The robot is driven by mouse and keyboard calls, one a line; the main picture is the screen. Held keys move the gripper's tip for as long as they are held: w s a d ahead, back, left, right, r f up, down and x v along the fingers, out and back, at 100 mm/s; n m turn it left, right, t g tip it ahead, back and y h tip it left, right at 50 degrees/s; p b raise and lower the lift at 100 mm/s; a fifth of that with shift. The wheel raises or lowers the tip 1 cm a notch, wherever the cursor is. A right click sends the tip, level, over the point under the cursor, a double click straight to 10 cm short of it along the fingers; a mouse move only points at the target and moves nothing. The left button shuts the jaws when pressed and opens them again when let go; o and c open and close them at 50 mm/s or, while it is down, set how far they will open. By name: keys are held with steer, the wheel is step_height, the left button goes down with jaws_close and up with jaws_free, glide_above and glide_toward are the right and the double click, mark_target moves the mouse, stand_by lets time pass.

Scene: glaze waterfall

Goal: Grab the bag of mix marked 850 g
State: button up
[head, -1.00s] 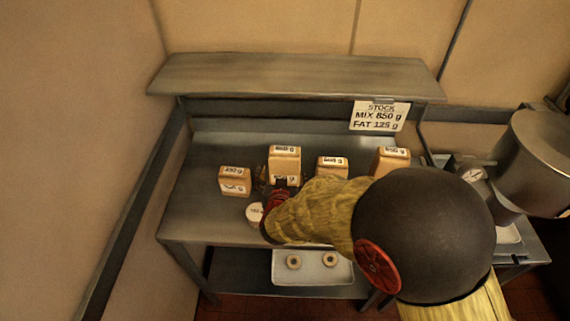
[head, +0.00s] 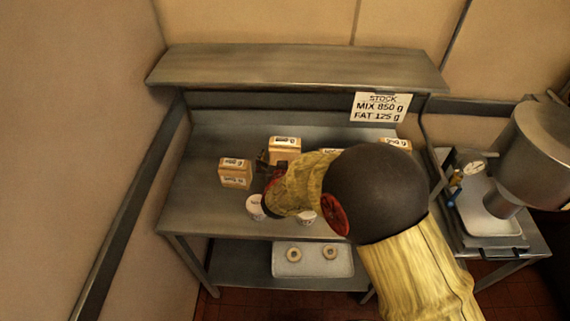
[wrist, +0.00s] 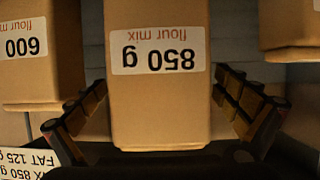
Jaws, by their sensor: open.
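The tan bag of flour mix marked 850 g (wrist: 160,95) fills the middle of the wrist view, its label upside down there. In the head view this bag (head: 285,146) stands upright on the steel table, its lower part hidden by my gripper and arm. My gripper (wrist: 160,82) is open, with one finger on each side of the bag and visible gaps between. In the head view my gripper (head: 266,163) is at the bag's front left.
A bag marked 600 (wrist: 28,50) stands beside it. Another bag (head: 235,173) is to the left, and one (head: 396,145) is farther right. White tubs (head: 255,207) stand in front. A stock sign (head: 380,107) hangs from the shelf (head: 300,70).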

steer(key=shift+c, duration=0.7)
steer(key=c, duration=1.9)
steer(key=shift+r, duration=0.15)
